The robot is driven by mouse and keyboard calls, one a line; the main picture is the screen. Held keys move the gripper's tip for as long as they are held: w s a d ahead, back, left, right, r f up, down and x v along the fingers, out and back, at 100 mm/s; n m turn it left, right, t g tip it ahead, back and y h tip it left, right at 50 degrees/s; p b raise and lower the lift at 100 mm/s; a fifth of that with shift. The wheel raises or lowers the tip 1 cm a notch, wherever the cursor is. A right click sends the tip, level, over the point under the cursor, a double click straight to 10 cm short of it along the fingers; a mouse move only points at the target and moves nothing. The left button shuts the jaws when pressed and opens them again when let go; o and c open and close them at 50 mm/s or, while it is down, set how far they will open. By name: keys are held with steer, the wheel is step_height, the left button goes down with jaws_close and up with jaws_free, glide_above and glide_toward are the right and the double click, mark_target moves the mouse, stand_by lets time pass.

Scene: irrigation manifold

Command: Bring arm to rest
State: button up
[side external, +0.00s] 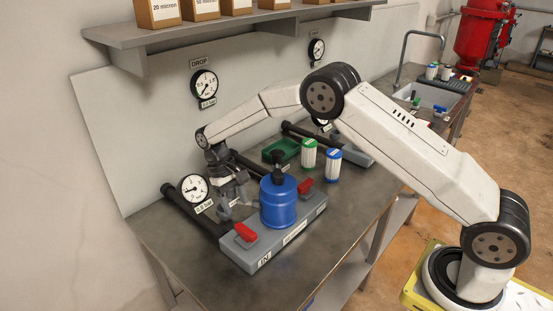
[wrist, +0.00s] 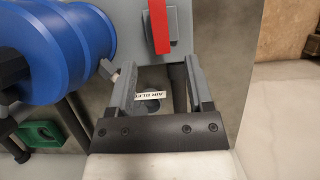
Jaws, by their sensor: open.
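My gripper (side external: 233,208) is low over the bench, beside and behind the blue filter housing (side external: 278,203). In the wrist view my gripper (wrist: 156,75) is open, with nothing held between its fingers. A label reading "AIR BLEED" (wrist: 148,96) and a small dark round part (wrist: 149,108) show between and beyond the fingers. The blue housing (wrist: 62,50) is left of the fingers there, and a red valve handle (wrist: 159,26) is above them. In the side view the housing stands upright on a grey manifold block (side external: 270,246). I cannot tell whether a finger touches anything.
Red handles (side external: 245,232) (side external: 305,187) flank the housing. A gauge (side external: 193,188) and dark pipes are close to my gripper. A green tray (side external: 281,150) and two filter cartridges (side external: 309,155) (side external: 333,164) stand farther back. A shelf (side external: 215,31) with boxes overhangs the back. The front bench is clear.

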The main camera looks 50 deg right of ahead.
steer(key=shift+d+r, duration=0.1)
steer(key=shift+r, duration=0.05)
steer(key=shift+s+d+r, duration=0.2)
steer(key=shift+s+r, duration=0.15)
steer(key=s+d+r+t, duration=0.3)
steer(key=s, duration=0.8)
steer(key=s+d+r+t, duration=0.3)
steer(key=s+t, duration=0.1)
steer(key=s, duration=0.7)
steer(key=shift+d+r, duration=0.2)
steer(key=shift+r, duration=0.1)
steer(key=shift+w, duration=0.1)
